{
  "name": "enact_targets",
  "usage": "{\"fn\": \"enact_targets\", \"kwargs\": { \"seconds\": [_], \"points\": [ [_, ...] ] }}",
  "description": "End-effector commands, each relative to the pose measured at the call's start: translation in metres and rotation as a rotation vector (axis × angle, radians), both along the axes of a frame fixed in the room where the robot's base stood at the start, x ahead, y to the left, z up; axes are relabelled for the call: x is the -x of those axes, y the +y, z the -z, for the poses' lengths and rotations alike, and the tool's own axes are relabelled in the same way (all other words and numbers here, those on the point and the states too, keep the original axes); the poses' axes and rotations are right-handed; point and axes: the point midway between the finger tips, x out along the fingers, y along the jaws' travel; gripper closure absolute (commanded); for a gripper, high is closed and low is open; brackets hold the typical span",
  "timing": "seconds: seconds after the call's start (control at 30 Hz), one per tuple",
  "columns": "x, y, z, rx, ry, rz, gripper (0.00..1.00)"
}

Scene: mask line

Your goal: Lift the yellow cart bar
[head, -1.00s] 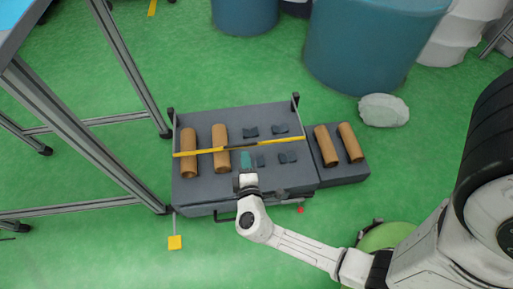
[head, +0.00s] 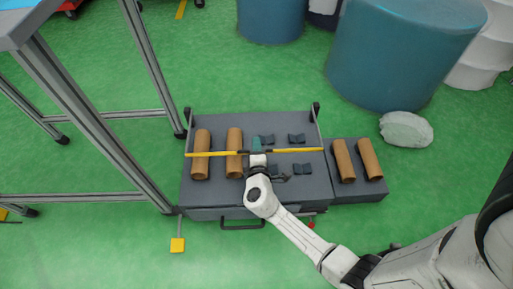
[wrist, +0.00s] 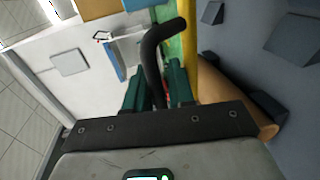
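The yellow bar (head: 297,151) spans the grey cart (head: 226,203) from side to side, between two low posts. My gripper (head: 257,146) is at the middle of the bar, and its teal fingers cover that part in the head view. In the wrist view, the two teal fingers (wrist: 158,90) are apart. A black curved piece (wrist: 162,48) shows between them, with the yellow bar (wrist: 190,35) just beyond the right finger. I cannot tell whether the fingers touch the black piece. The gripper looks open.
Two brown cylinders (head: 202,155) lie on the cart at left, with several dark blocks (head: 302,169). Two more cylinders (head: 343,160) lie on a grey box at right. A metal-framed table (head: 95,112) stands at left, and a blue drum (head: 395,50) behind.

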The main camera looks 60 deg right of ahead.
Motion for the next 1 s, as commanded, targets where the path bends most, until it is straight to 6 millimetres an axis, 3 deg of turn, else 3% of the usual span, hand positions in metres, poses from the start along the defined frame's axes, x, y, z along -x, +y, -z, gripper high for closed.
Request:
{"fn": "enact_targets", "kwargs": {
  "seconds": [0.27, 0.5, 1.0],
  "points": [
    [-0.0006, -0.0011, 0.0000, 0.000, 0.000, 0.000, 0.77],
    [-0.0006, -0.0008, 0.0001, 0.000, 0.000, 0.000, 1.00],
    [-0.0006, -0.0004, -0.0005, -0.002, 0.001, -0.001, 1.00]
  ]
}}
